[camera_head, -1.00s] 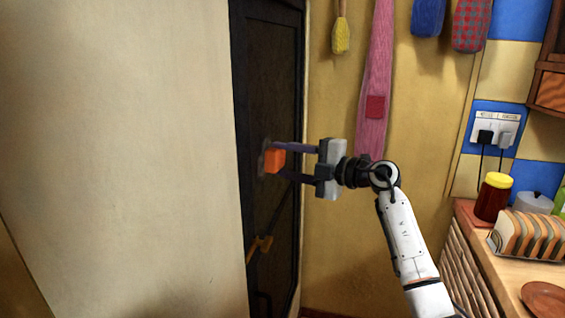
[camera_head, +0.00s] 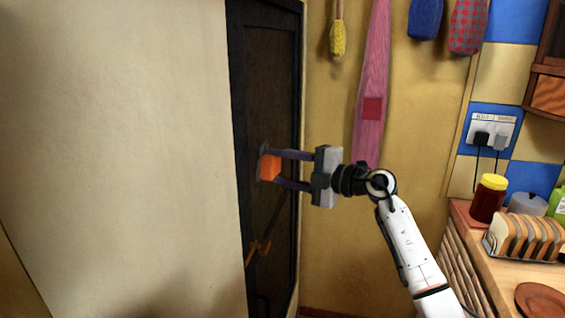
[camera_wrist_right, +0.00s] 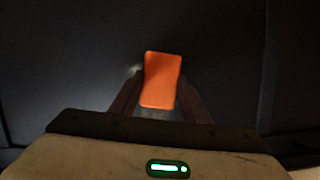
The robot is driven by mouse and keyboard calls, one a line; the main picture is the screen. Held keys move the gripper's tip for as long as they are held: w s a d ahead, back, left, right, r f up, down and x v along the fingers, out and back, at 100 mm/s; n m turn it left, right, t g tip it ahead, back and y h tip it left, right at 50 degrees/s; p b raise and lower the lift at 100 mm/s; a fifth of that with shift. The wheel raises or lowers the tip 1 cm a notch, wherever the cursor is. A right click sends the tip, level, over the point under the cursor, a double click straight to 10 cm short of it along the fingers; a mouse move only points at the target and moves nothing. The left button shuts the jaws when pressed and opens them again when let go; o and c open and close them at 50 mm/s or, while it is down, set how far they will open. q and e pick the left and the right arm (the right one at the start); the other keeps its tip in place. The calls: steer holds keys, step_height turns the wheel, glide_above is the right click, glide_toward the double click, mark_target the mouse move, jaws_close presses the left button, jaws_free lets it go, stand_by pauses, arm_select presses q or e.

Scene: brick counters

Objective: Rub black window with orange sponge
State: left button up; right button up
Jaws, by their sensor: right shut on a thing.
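The black window (camera_head: 270,80) is a tall, dark framed panel set beside the pale wall in the head view. It fills the background of the right wrist view (camera_wrist_right: 60,70). My right gripper (camera_head: 273,169) is shut on the orange sponge (camera_head: 269,168), which sits between its fingertips close against the dark panel. In the right wrist view the sponge (camera_wrist_right: 161,80) stands upright between the fingers. A pale smudge (camera_wrist_right: 134,70) shows on the panel beside it. Whether the sponge touches the panel is hard to tell. My left gripper is not in view.
A pale wall (camera_head: 120,150) stands close on the left. A brass-coloured handle (camera_head: 259,250) is low on the dark panel. A pink hanging board (camera_head: 372,70) is right of it. A counter with a toast rack (camera_head: 522,238) and a jar (camera_head: 489,198) is at the right.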

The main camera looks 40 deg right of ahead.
steer(key=shift+s+a, duration=1.2)
steer(key=shift+a, duration=0.25)
steer(key=shift+s+a, duration=1.2)
steer(key=shift+a, duration=0.2)
steer(key=shift+r, duration=1.3)
steer(key=shift+w+d+r, duration=0.1)
steer(key=shift+w+d, duration=0.3)
steer(key=shift+d, duration=0.1)
steer(key=w+d, duration=0.6)
steer(key=d, duration=0.1)
steer(key=shift+d, duration=0.15)
steer(key=shift+s+a, duration=1.15)
steer(key=shift+a, duration=0.2)
steer(key=shift+s+a, duration=1.1)
steer(key=shift+a, duration=0.3)
steer(key=shift+s+a, duration=1.15)
steer(key=shift+a, duration=0.2)
steer(key=shift+d, duration=0.1)
steer(key=shift+s+d+b, duration=0.2)
steer(key=shift+s+d, duration=0.75)
steer(key=shift+s, duration=0.2)
steer(key=shift+s+d+b, duration=0.2)
steer(key=shift+s+d, duration=0.7)
steer(key=shift+s, duration=0.25)
